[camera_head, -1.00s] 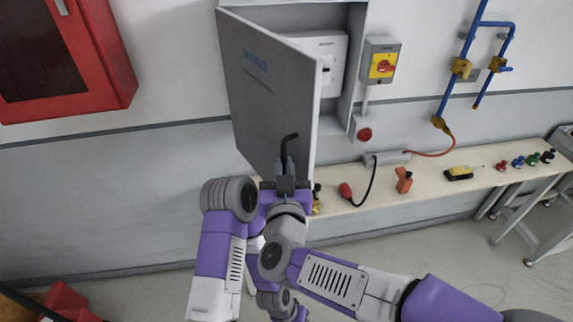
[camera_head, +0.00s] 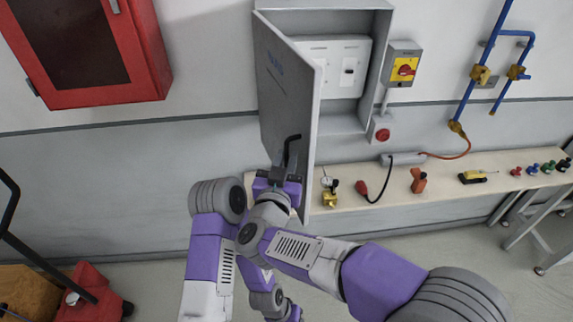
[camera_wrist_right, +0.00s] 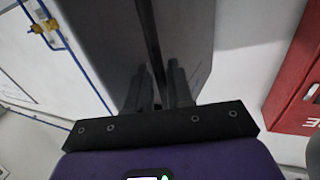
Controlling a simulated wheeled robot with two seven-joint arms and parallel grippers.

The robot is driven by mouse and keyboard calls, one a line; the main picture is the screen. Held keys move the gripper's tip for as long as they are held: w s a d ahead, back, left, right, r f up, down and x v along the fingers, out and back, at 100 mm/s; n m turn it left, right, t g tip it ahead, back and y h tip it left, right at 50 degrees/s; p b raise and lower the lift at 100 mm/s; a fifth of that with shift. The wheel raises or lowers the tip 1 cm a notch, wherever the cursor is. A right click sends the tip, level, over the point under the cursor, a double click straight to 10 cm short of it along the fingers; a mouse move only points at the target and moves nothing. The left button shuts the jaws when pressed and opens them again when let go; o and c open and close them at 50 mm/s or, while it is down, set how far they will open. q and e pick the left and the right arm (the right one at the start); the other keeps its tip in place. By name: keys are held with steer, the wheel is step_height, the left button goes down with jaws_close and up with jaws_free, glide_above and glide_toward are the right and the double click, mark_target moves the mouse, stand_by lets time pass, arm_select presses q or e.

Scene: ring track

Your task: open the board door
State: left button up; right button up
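The board door (camera_head: 282,85) is a grey panel with faint blue lettering. It stands swung out from the wall cabinet (camera_head: 380,60), hinged on its left side, and the white switch units inside show. A black bent handle (camera_head: 291,146) is on the door's face near its lower part. My right gripper (camera_head: 284,170) is at this handle. In the right wrist view my right gripper's fingers (camera_wrist_right: 158,85) lie on both sides of the dark handle bar (camera_wrist_right: 150,35), closed on it; the contact is dark. My left gripper is not in view.
A red wall cabinet (camera_head: 85,50) hangs at left. A switch box (camera_head: 403,65) and red button (camera_head: 382,134) are right of the board. A shelf (camera_head: 440,197) with tools and a cable runs below. A red object (camera_head: 90,295) stands on the floor at lower left.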

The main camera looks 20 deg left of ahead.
steer(key=shift+o, duration=1.2)
steer(key=shift+w+a+f, duration=0.25)
steer(key=shift+a+f, duration=0.05)
steer(key=shift+a, duration=0.05)
steer(key=shift+s+d, duration=0.25)
steer(key=shift+s, duration=0.05)
steer(key=s+d+b, duration=0.1)
steer(key=s, duration=0.6)
steer(key=shift+s+d, duration=0.15)
steer(key=shift+r, duration=0.1)
